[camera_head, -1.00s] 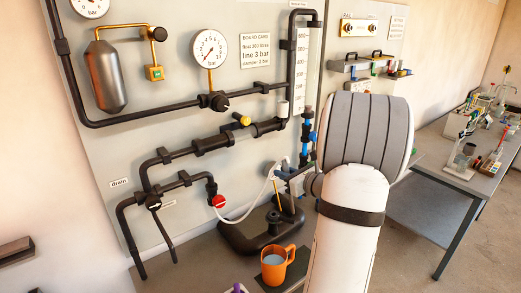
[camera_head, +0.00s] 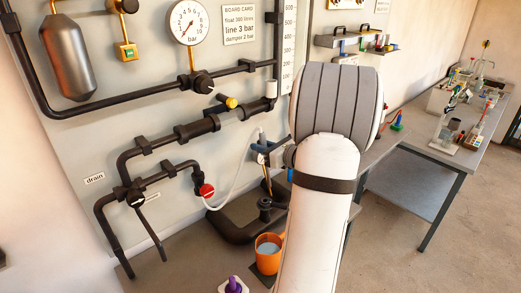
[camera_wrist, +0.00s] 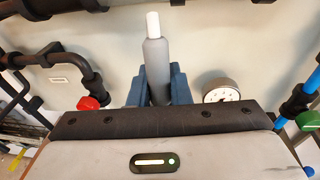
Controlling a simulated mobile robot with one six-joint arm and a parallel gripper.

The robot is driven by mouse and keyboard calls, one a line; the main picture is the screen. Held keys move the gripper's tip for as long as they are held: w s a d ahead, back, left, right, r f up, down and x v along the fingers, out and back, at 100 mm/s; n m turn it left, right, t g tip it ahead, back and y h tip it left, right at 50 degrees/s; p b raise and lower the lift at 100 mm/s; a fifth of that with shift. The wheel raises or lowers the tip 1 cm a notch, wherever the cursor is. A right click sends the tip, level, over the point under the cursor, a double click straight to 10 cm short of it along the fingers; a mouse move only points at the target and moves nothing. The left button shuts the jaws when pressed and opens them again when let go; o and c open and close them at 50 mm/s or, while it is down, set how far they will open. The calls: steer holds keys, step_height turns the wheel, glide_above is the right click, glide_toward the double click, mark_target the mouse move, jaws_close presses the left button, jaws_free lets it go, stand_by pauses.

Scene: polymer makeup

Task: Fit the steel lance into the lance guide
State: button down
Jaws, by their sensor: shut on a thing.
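My gripper (camera_wrist: 152,90) has blue fingers and is shut on a grey cylinder with a white end, which looks like the steel lance (camera_wrist: 156,60). In the head view my gripper (camera_head: 264,154) is in front of the board, and a thin brass-coloured rod (camera_head: 268,183) points down below it. A white hose (camera_head: 236,190) runs up to the held piece. A dark round fitting (camera_head: 265,204) stands just below the rod; it may be the lance guide, but I cannot be sure. I cannot tell whether the rod touches it. My arm hides the area to the right.
An orange mug (camera_head: 268,251) of liquid stands in front of the fitting. A red valve knob (camera_head: 206,190) and black pipes are close on the left. A purple item (camera_head: 233,285) is at the bottom edge. A side table (camera_head: 432,150) with lab items stands right.

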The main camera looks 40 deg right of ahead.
steer(key=n+y+b, duration=0.1)
steer(key=y, duration=0.1)
steer(key=n+t+y+b, duration=0.1)
steer(key=b, duration=0.1)
steer(key=shift+s+f+y, duration=0.2)
steer(key=shift+s+y, duration=0.2)
steer(key=shift+f+b, duration=0.25)
steer(key=shift+b, duration=0.15)
steer(key=shift+f+b, duration=1.6)
steer(key=shift+f, duration=0.75)
steer(key=shift+f+b, duration=3.8)
steer(key=shift+f, duration=1.7)
steer(key=shift+r, duration=0.15)
